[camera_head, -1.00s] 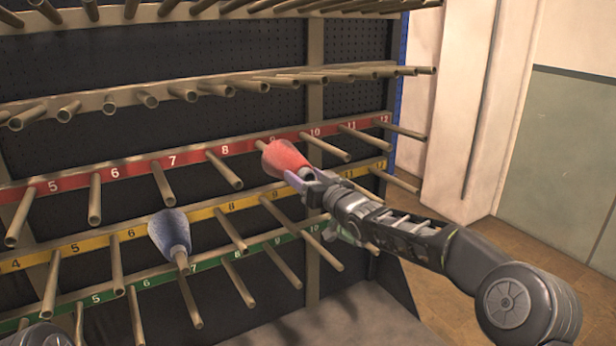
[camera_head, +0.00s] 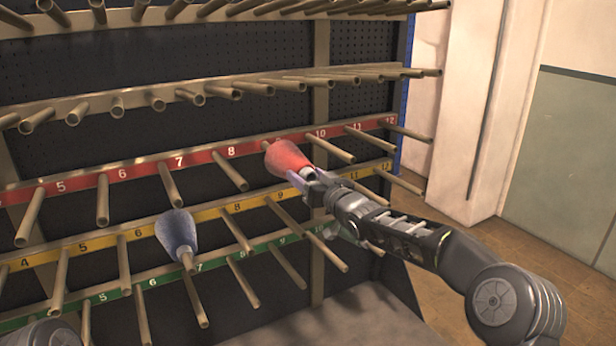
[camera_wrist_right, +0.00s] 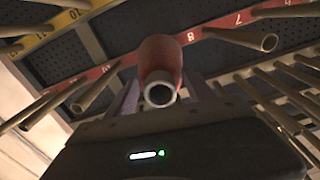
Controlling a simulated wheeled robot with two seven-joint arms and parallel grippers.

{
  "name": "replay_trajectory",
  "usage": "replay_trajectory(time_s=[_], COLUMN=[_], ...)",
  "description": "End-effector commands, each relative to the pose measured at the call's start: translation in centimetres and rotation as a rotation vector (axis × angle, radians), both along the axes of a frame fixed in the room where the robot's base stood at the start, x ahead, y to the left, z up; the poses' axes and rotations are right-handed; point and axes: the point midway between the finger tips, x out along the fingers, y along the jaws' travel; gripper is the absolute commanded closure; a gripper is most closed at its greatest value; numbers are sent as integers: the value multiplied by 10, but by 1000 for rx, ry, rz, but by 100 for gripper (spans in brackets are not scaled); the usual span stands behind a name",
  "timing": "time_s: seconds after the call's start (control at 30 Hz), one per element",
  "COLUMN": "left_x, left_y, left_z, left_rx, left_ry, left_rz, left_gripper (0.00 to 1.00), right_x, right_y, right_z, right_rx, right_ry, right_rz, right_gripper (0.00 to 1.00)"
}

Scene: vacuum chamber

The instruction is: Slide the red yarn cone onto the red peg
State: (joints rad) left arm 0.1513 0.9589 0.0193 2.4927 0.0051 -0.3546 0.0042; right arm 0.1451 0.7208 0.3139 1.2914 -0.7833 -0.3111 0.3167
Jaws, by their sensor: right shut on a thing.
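The red yarn cone (camera_head: 286,158) is held by my right gripper (camera_head: 305,180) in front of the red row, over the place of peg 9. My right gripper is shut on the cone's near end. In the right wrist view the cone (camera_wrist_right: 160,66) stands between the fingers, its open tube end facing the camera. The red rail (camera_head: 150,167) carries numbered pegs, with peg 8 (camera_head: 231,170) bare to the left and peg 10 (camera_head: 333,150) bare to the right. Peg 9 is hidden behind the cone, so I cannot tell whether the cone is around it. My left gripper is not in view.
A blue yarn cone (camera_head: 177,234) sits on a peg of the yellow row (camera_head: 60,252), lower left. Green-row pegs (camera_head: 242,282) stick out below, and more bare pegs (camera_head: 190,96) above. Open floor (camera_head: 540,265) lies to the right.

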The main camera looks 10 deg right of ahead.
Motion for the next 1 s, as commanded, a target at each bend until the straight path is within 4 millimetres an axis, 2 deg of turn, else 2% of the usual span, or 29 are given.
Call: replay_trajectory(time_s=[0.1, 1.0], left_x=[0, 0], left_y=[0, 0], left_z=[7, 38], left_rx=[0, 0], left_ry=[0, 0], left_rz=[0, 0], left_gripper=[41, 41], right_x=[4, 37], right_y=[2, 16], right_z=[5, 3], right_rx=[2, 3], right_ry=[-4, -4], right_rz=[1, 1], right_gripper=[100, 100])
